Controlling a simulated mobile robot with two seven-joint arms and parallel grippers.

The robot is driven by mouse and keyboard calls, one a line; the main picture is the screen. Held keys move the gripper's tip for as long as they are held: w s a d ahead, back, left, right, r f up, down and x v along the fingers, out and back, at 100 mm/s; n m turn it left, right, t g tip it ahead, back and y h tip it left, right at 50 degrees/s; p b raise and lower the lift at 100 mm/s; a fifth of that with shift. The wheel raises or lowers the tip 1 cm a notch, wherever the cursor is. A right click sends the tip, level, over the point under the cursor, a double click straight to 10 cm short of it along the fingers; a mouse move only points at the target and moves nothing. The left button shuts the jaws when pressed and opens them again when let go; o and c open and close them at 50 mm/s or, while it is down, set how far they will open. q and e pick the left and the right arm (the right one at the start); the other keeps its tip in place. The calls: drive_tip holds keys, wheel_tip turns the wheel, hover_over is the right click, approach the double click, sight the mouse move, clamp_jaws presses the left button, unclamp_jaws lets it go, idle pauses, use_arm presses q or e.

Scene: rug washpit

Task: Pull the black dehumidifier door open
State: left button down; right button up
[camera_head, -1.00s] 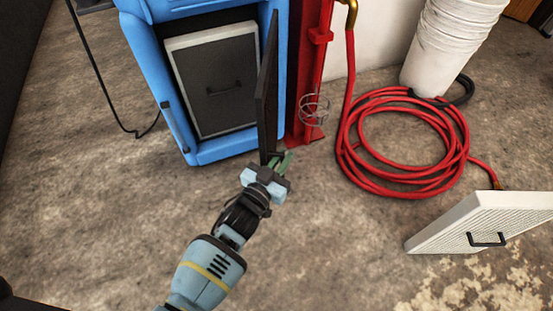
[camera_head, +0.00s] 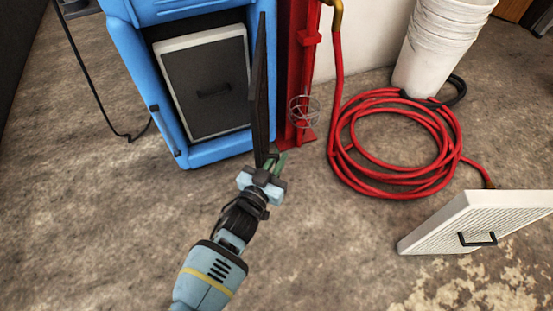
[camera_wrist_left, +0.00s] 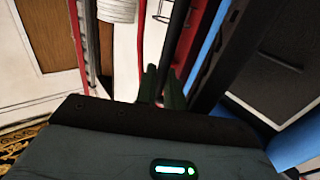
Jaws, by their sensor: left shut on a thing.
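The blue dehumidifier (camera_head: 178,152) stands at the upper left in the head view. Its black door (camera_head: 261,90) is swung wide open at the cabinet's right side and is seen nearly edge-on. Inside the cabinet is a dark panel with a pale frame (camera_head: 172,45) and a small black handle. My left gripper (camera_head: 272,162) is at the door's lower free end, shut on the door; the exact contact is hard to see. In the left wrist view the green fingers (camera_wrist_left: 161,84) are close together, with the dark door (camera_wrist_left: 213,60) beside them. My right gripper is out of view.
A red stand (camera_head: 294,100) is just right of the door. A coiled red hose (camera_head: 375,193) and stacked white buckets (camera_head: 437,45) are farther right. A white filter panel with a handle (camera_head: 460,220) leans at the lower right. The floor before the cabinet is clear.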

use_arm(q)
drive_tip(key=c, duration=1.6)
unclamp_jaws()
drive_tip(key=shift+d+r, duration=0.35)
drive_tip(key=shift+c, duration=0.2)
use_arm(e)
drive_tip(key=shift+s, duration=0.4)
